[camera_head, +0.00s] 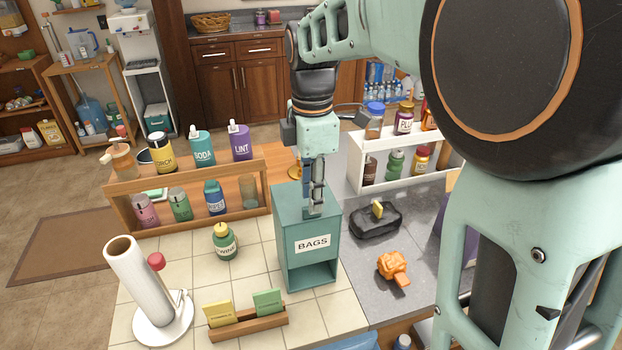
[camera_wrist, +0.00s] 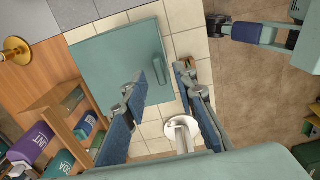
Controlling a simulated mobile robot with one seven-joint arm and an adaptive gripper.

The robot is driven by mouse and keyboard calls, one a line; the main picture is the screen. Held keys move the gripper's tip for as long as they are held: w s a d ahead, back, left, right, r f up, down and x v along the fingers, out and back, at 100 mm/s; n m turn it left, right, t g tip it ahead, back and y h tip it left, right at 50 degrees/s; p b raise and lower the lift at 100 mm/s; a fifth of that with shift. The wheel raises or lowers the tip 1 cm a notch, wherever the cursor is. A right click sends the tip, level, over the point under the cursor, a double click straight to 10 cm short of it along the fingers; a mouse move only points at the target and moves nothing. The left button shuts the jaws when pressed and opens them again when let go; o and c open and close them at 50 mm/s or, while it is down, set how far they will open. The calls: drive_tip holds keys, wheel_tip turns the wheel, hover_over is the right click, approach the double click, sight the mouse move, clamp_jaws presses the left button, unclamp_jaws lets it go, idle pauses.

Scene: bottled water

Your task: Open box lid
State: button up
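The teal box (camera_head: 303,266) labelled "BAGS" stands upright on the tiled counter, with an open slot low in its front. Its flat lid (camera_head: 289,199) looks closed. In the wrist view the lid (camera_wrist: 103,62) shows a raised bar handle (camera_wrist: 149,58). My gripper (camera_head: 316,207) points down over the lid, close to its top. In the wrist view my gripper (camera_wrist: 160,78) has its two fingers apart with nothing between them. The handle lies just beyond the fingertips in that view; whether a finger touches the lid I cannot tell.
A wooden rack (camera_head: 188,215) of bottles stands left of the box and a white rack (camera_head: 405,170) right behind it. A green bottle (camera_head: 224,242), a paper roll (camera_head: 139,279) and a card holder (camera_head: 245,322) stand near. A black sponge dish (camera_head: 376,221) and orange object (camera_head: 393,266) lie right.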

drive_tip(key=shift+f, duration=1.3)
drive_tip(key=shift+c, duration=0.6)
clamp_jaws()
